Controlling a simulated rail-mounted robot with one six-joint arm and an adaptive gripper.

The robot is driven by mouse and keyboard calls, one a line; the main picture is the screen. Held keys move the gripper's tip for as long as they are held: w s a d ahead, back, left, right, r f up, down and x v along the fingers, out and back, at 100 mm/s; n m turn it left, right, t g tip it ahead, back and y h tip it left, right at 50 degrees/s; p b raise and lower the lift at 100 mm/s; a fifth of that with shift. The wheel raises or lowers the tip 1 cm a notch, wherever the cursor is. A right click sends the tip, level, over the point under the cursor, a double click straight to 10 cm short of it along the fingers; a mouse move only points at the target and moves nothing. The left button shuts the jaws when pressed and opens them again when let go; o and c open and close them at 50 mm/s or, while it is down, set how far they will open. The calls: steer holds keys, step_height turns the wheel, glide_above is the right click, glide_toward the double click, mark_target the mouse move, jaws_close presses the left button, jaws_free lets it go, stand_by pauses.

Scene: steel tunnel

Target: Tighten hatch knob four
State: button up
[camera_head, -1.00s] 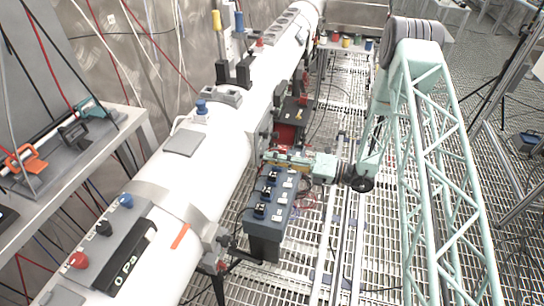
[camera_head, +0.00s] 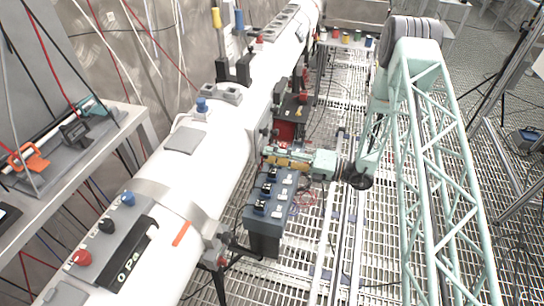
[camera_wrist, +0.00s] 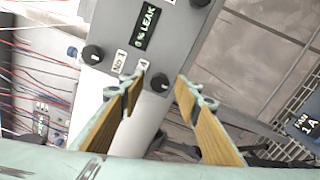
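In the wrist view a grey panel carries a "% LEAK" display (camera_wrist: 147,27) and black round knobs. The knob beside the "4" label (camera_wrist: 160,83) appears between the tips of my gripper (camera_wrist: 162,88). The fingers are pale green with wood-coloured pads and stand apart, with no visible contact on the knob; its distance from the tips is hard to judge. Another black knob (camera_wrist: 92,54) is to the left, and a third (camera_wrist: 200,2) is cut off at the top edge. In the head view my gripper (camera_head: 287,160) points left toward the white pipe's side; these knobs cannot be made out there.
A grey-blue box with black switches (camera_head: 266,208) stands just in front of my gripper. The white pipe (camera_head: 225,135) runs along the left. A red piece of equipment (camera_head: 287,130) is just behind the gripper. A "FAN 1A" box (camera_wrist: 305,125) is at right.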

steer(key=shift+d, duration=0.1)
stand_by(0.3)
steer(key=v, duration=1.1)
steer(key=shift+d, duration=0.4)
steer(key=shift+s, duration=0.1)
steer(key=shift+r, duration=0.1)
stand_by(0.5)
steer(key=s+a+r+n+g+h+b, duration=0.1)
steer(key=s+a+r+n+g+h, duration=0.2)
steer(key=s+r+n, duration=0.55)
steer(key=s+a+r+n+g+b, duration=0.15)
steer(key=s+r+n+g, duration=0.4)
steer(key=r, duration=0.65)
steer(key=s+r+n+h, duration=0.5)
steer(key=s+r+n, duration=0.2)
steer(key=s, duration=0.4)
steer(key=s+d+r+n+t+h+b, duration=0.1)
steer(key=s+d+r+n+t+h, duration=0.2)
steer(key=s+d+n, duration=0.4)
steer(key=s+d+r+n+t+h+b, duration=0.2)
steer(key=s+d+r+n+t+h, duration=0.2)
steer(key=s, duration=0.8)
steer(key=shift+d+r+n+h, duration=1.1)
steer(key=shift+d+r+n, duration=0.3)
steer(key=shift+n, duration=0.7)
